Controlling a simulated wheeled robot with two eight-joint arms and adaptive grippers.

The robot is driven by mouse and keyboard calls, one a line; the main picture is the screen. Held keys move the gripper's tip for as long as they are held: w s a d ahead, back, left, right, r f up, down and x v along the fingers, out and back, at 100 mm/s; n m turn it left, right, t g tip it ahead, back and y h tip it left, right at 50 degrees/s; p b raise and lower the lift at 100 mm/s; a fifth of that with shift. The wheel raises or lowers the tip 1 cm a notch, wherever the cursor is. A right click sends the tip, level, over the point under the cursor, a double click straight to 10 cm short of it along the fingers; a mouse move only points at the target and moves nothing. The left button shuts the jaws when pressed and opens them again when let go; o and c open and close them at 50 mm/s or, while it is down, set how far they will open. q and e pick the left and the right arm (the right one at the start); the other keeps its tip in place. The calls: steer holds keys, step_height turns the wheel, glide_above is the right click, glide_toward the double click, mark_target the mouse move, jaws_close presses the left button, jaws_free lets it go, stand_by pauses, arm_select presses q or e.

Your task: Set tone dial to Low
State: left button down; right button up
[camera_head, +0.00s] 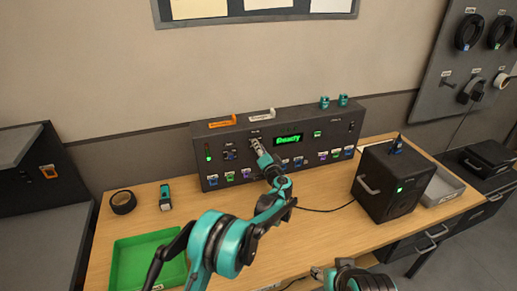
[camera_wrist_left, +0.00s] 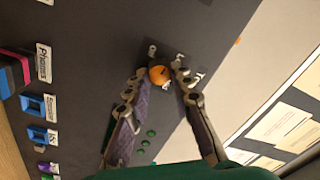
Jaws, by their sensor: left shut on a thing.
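The dark console (camera_head: 350,111) stands at the back of the wooden desk, with a lit green display (camera_head: 289,140) and rows of small controls. My left gripper (camera_head: 254,144) reaches the upper part of its front panel, left of the display. In the left wrist view an orange round dial (camera_wrist_left: 160,75) sits between the fingertips of my left gripper (camera_wrist_left: 165,78), which is shut on it. Small white labels surround the dial, but I cannot read them or tell its setting. My right gripper (camera_head: 318,272) is low at the bottom edge, away from the console; its finger opening is unclear.
A green tray (camera_head: 130,255), a black tape roll (camera_head: 122,202) and a small teal item (camera_head: 165,197) lie on the desk's left side. A black speaker-like box (camera_head: 392,183) with a handle and a grey tray (camera_head: 440,187) stand at right. Bare desk (camera_head: 320,230) lies before the console.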

arm_select(q)
steer(key=m, duration=0.6)
steer(key=shift+m+b, duration=0.3)
stand_by(0.5)
steer(key=c, duration=1.3)
jaws_free()
steer(key=shift+f, duration=0.1)
steer(key=v, duration=1.2)
